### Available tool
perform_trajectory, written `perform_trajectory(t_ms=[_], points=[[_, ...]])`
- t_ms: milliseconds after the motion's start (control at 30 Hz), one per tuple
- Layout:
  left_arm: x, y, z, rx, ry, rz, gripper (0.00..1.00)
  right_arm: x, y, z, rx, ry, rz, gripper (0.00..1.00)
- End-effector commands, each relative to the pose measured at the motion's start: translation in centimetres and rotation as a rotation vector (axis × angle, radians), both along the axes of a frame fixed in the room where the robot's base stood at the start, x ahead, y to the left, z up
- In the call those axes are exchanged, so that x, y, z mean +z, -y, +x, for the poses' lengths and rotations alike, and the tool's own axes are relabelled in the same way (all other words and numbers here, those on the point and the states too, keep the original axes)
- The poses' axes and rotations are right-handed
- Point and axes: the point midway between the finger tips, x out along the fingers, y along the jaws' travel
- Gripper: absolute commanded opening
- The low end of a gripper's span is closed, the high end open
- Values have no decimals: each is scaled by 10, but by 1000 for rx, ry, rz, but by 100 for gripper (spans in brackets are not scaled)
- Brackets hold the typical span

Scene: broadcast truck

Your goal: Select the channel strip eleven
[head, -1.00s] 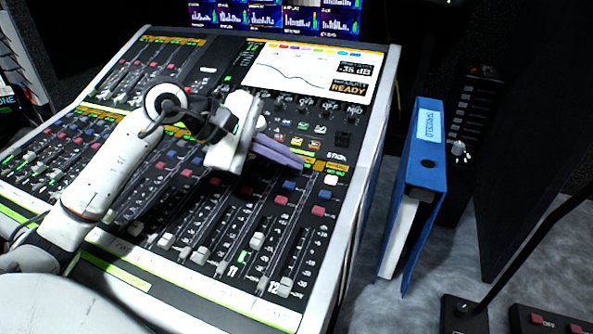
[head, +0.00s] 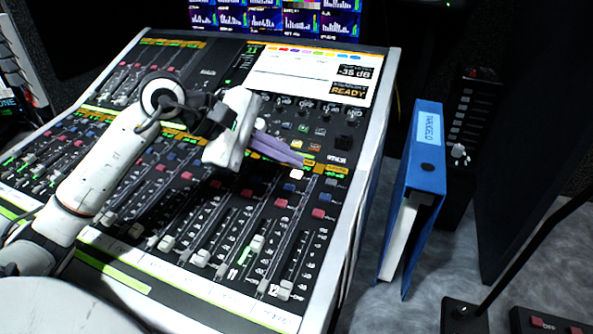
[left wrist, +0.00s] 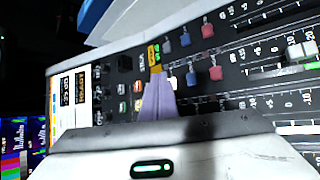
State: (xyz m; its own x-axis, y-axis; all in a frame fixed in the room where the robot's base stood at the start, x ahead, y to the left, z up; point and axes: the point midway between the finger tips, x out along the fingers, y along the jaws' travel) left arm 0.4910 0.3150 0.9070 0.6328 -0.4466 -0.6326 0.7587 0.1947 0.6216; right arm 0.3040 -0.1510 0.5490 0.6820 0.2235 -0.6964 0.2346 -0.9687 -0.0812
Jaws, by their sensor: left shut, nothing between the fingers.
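The mixing console (head: 347,215) fills the middle of the head view. Strip eleven has a number label (head: 232,273) by its fader. Its top button (head: 297,174) glows white, above a blue button (head: 289,188) and a red one (head: 281,203). Strip twelve's top button (head: 331,182) is dark. My left gripper (head: 300,160) is shut and empty. Its purple fingers point at the top of strip eleven, their tip just above the white button; contact cannot be told. In the left wrist view the fingers (left wrist: 158,98) end near the button rows. My right gripper is out of view.
The console screen (head: 310,75) shows a flat line and READY. A blue binder (head: 427,150) stands right of the console. A black fader box (head: 472,120) is behind it. Monitors (head: 275,18) are at the back. Strip twelve lies right of my fingers.

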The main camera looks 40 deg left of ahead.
Motion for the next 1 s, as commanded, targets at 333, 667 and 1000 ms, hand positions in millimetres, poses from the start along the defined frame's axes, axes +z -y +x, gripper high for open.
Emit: perform_trajectory(t_ms=[333,667,1000], points=[[3,0,0,0,1,-1,0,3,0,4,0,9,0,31],[32,1,-4,-1,2,1,0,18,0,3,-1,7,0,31],[51,2,-7,0,0,0,0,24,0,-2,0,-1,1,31]])
